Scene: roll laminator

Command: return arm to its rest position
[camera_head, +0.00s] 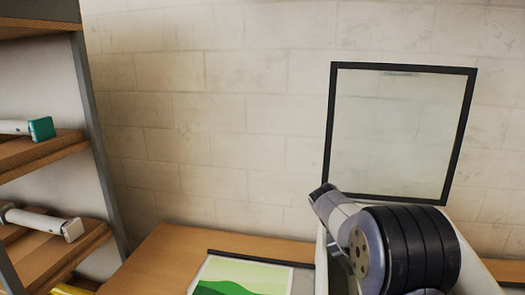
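My arm shows at the lower right as a grey-white link with a black ribbed round part (415,250). No gripper fingers can be made out, so I cannot see whether the gripper is open or holds anything. The arm is in front of a white-sided thing (476,262) and hides much of it.
A clear panel with a black frame (470,115) stands upright behind my arm. A green landscape picture (240,276) lies on the wooden table (160,262). A pale block wall is behind.

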